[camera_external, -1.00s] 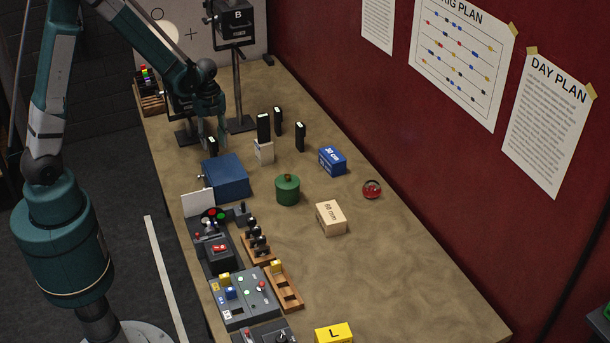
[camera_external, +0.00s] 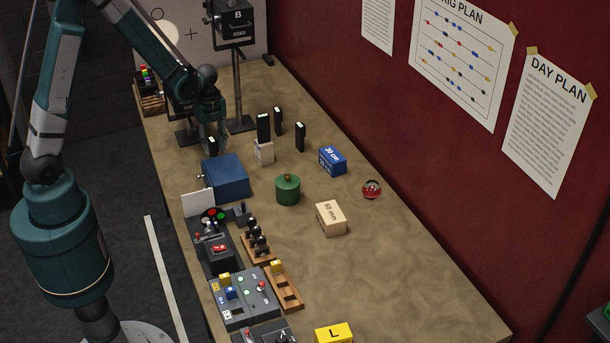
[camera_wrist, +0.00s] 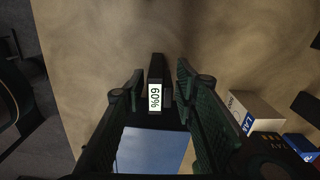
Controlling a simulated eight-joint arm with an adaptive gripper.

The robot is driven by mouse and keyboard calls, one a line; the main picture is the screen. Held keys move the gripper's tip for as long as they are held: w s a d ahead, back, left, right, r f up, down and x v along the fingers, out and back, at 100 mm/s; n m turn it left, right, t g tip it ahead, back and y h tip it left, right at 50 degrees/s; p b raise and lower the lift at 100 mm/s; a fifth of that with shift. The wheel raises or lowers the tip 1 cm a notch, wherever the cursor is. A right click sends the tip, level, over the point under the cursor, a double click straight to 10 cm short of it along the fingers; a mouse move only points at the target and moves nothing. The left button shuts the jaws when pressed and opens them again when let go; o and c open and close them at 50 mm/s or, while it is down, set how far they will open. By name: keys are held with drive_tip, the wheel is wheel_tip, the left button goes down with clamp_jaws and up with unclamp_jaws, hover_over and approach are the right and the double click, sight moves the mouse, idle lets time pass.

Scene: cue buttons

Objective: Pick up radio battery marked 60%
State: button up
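The black battery marked 60% (camera_wrist: 155,95) stands between the fingers of my gripper (camera_wrist: 160,82) in the wrist view, its lit label facing the camera. The fingers are open on either side, with a visible gap to each side of it. In the external view, a black battery (camera_external: 212,146) stands at my gripper (camera_external: 211,138), behind the blue box, partly hidden. Other black batteries stand to the right: one at the white box (camera_external: 264,128), one behind it (camera_external: 278,120) and one further right (camera_external: 300,136). Their labels are too small to read.
The blue box (camera_external: 226,178) is close in front of my gripper. The white box (camera_external: 264,154) and a small blue 30 cm box (camera_external: 332,160) stand to the right. A lamp stand (camera_external: 237,90) rises behind. The table's left edge is near.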

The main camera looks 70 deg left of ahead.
drive_tip(key=c, duration=0.7)
drive_tip(key=shift+r, duration=0.1)
drive_tip(key=shift+r, duration=4.9)
